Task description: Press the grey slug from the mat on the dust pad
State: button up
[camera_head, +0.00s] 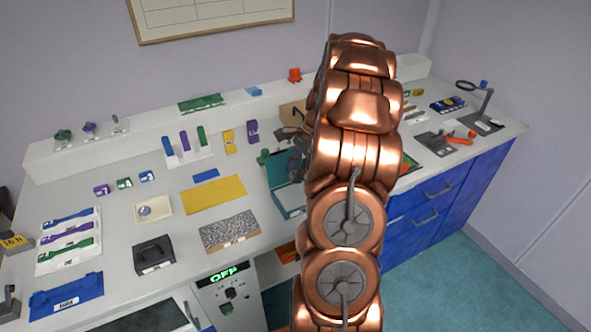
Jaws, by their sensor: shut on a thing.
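My gripper (294,160) shows as dark fingers beside my copper arm, above the teal open box (291,207). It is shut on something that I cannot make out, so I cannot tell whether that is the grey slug. A plain yellow mat (214,194) lies bare in the middle of the bench. A speckled grey pad (230,231) lies in front of it near the bench edge. A cream square pad (153,209) with a round grey piece lies to the left. I cannot tell for sure which one is the dust pad.
My arm hides much of the bench's middle right. A black block (153,254) stands near the front edge, left of the speckled pad. Colored strips (68,234) lie on a white tray at left. A small green piece (263,157) stands left of my gripper.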

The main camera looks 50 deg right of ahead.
aim_at(292, 197)
jog(key=shift+f+b, duration=0.95)
jog(key=shift+f, duration=2.05)
jog(key=shift+s+a+f, duration=0.1)
jog(key=shift+f, duration=0.5)
dwell(0.4)
jog(key=shift+r, duration=0.1)
jog(key=shift+r+p, duration=0.9)
jog(key=shift+r, duration=2.6)
